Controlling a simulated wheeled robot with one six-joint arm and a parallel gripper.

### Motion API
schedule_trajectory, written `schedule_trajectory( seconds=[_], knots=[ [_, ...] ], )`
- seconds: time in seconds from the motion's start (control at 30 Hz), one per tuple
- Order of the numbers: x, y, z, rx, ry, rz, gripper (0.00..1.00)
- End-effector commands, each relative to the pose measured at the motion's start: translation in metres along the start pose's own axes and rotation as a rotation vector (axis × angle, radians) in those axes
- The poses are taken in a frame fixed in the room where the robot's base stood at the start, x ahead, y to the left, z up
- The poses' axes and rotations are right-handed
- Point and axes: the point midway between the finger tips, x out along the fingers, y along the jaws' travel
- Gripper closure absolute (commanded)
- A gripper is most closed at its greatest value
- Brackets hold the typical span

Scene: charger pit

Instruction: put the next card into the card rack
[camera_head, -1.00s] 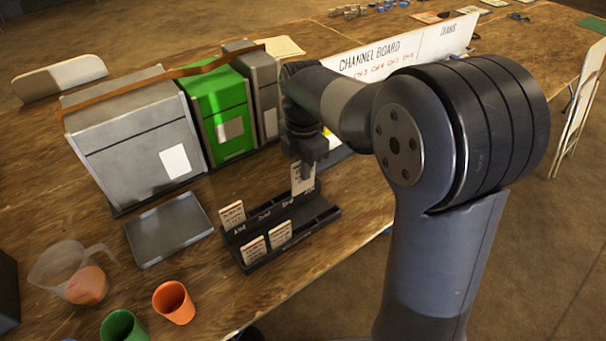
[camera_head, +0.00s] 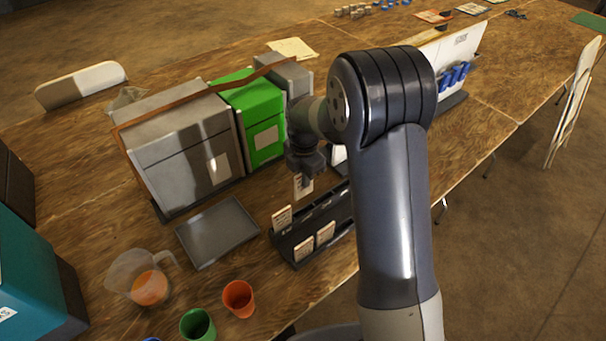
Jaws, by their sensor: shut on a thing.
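The black card rack (camera_head: 300,246) stands on the wooden table, left of my arm, with its right end hidden behind the arm. One card (camera_head: 282,218) stands in its back row at the left end. Two cards (camera_head: 314,243) stand in its front row. My gripper (camera_head: 304,178) points down above the back row of the rack and is shut on a white card (camera_head: 304,187). The held card hangs upright to the right of the standing back-row card. I cannot tell whether its lower edge touches the rack.
A grey tray (camera_head: 217,233) lies left of the rack. Behind stand a large grey box (camera_head: 180,150), a green box (camera_head: 255,120) and a smaller grey box (camera_head: 288,75). A clear jug (camera_head: 138,278), an orange cup (camera_head: 238,298) and a green cup (camera_head: 197,325) stand at the front left.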

Motion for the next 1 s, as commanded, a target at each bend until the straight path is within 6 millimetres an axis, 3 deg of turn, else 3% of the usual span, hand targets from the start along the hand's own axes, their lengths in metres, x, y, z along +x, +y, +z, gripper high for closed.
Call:
schedule_trajectory(
  seconds=[1.0],
  knots=[
    [0.060,0.000,0.000,0.000,0.001,-0.001,1.00]
  ],
)
